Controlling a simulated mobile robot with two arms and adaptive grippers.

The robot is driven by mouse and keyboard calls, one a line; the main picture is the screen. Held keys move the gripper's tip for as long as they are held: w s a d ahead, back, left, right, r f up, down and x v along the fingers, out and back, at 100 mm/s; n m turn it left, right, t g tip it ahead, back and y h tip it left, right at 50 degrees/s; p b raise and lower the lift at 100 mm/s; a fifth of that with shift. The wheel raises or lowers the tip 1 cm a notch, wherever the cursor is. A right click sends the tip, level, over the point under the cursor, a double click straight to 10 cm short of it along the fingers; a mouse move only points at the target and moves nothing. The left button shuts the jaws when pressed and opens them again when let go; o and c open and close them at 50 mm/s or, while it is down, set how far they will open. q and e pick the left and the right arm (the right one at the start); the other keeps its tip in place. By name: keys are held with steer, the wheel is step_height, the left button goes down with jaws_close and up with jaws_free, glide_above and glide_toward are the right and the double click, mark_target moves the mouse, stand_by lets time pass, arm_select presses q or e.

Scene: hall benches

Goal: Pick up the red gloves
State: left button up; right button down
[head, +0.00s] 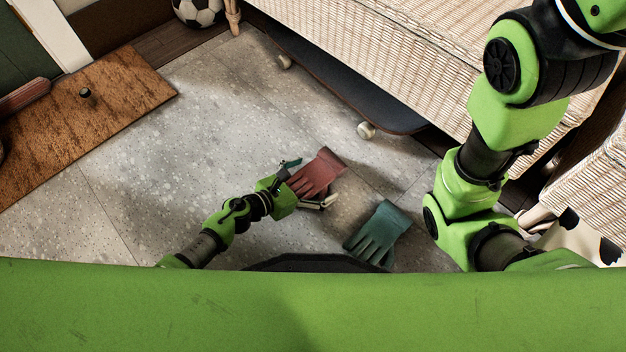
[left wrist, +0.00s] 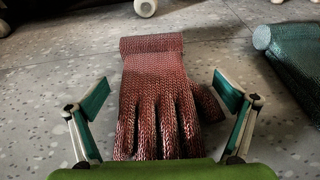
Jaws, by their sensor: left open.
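The red gloves (head: 318,172) lie on the grey speckled floor in the head view. In the left wrist view the red gloves (left wrist: 158,95) show knitted, with the fingers toward me and the cuff away. My left gripper (head: 308,182) is open at the finger end of the gloves. In the left wrist view its two fingers (left wrist: 162,108) stand apart, one on each side of the gloves. I cannot tell whether they touch the floor. The fingertip ends of the gloves are partly hidden by my green gripper body. My right gripper is not seen; only my right arm shows.
Green gloves (head: 378,234) lie close by to the right, and also show in the left wrist view (left wrist: 294,55). A dark skateboard (head: 335,85) sits under the wicker bench (head: 400,50). A brown mat (head: 90,115) and a football (head: 198,10) are farther off. Floor left of the gloves is clear.

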arm_select(q)
steer(key=c, duration=1.2)
steer(key=shift+c, duration=0.2)
